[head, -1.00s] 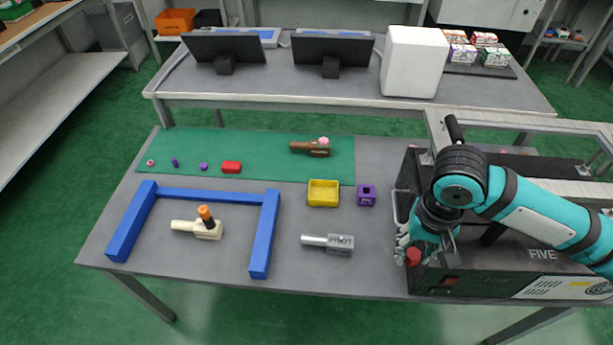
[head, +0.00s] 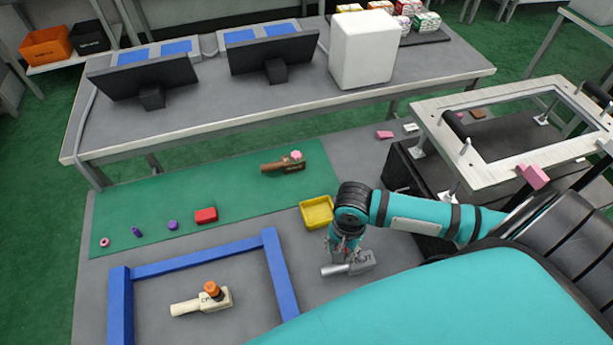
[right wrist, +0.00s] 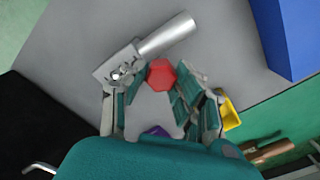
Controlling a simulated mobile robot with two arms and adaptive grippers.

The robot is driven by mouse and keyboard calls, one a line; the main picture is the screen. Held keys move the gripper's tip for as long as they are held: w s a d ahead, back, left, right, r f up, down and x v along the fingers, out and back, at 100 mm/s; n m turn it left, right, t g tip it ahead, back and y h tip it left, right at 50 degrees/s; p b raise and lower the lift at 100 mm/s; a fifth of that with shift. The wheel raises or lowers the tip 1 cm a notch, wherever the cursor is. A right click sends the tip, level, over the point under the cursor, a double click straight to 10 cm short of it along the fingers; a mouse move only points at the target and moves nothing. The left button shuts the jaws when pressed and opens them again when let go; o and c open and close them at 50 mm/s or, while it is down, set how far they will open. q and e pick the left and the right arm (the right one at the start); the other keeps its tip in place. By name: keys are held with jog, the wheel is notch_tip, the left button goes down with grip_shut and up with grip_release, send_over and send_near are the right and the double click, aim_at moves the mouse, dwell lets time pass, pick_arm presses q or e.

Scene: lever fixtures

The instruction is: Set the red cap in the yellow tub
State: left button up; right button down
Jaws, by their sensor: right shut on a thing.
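The red cap (right wrist: 161,73) is held between the fingers of my right gripper (right wrist: 163,88) in the right wrist view. In the head view my right gripper (head: 345,252) points down over the grey table, just in front of the yellow tub (head: 316,212); the cap is hidden there. The tub looks empty, and its edge also shows right of the fingers in the right wrist view (right wrist: 229,115). My left gripper is not in view.
A silver lever piece (head: 348,267) lies under and beside the right gripper. A blue frame (head: 274,270) surrounds a cream lever piece with an orange cap (head: 212,288). The green mat (head: 240,190) carries a red block (head: 206,215), small purple and pink pieces and a brown lever piece (head: 283,164).

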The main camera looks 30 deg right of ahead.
send_over(319, 215)
jog(key=shift+s+a+f, duration=0.1)
jog(key=shift+s+f, duration=0.2)
jog(key=shift+f, duration=0.35)
jog(key=f, duration=0.2)
jog(key=shift+w+f, duration=0.35)
jog(key=shift+f, duration=0.45)
jog(key=c, duration=1.3)
grip_release()
jog(key=shift+f, duration=0.15)
jog(key=shift+o, duration=0.2)
notch_tip(319, 215, up, 12)
jog(key=shift+r, duration=0.2)
